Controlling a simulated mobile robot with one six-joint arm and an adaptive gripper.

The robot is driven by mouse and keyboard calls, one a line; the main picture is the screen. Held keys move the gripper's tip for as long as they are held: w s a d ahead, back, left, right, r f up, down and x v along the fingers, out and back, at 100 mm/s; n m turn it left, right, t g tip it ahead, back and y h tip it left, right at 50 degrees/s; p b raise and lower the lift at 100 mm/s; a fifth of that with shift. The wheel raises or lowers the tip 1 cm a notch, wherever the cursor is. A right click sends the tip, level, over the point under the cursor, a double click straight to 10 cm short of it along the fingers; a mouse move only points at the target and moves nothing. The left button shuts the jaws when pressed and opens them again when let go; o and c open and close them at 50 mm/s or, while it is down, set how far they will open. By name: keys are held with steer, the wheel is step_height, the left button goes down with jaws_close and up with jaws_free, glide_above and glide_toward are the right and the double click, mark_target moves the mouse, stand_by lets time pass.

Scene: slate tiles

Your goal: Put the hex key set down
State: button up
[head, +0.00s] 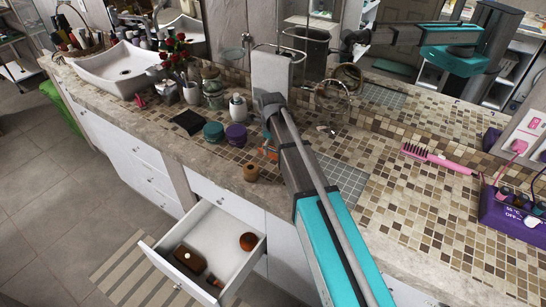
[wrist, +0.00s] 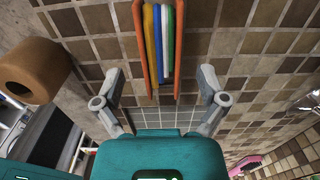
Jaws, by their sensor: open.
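The hex key set (wrist: 158,45), an orange holder with blue, green, yellow and white keys, is at the top middle of the wrist view, over the tiled counter. It appears to rest on the tiles. In the head view, a small orange part of it (head: 262,153) shows left of my arm, which hides the rest. My gripper (wrist: 160,74) is open. Its two fingers stand apart on either side of the near end of the set, with a visible gap on each side.
A brown cylinder (wrist: 32,72) stands left of the set; it also shows at the counter's front edge (head: 250,172). Teal (head: 213,132) and purple (head: 236,135) jars stand behind. A drawer (head: 212,246) hangs open below. Tiles right of my arm are mostly clear, before a pink brush (head: 438,158).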

steer(key=shift+f+b, duration=0.85)
steer(key=shift+f, duration=0.25)
jaws_close()
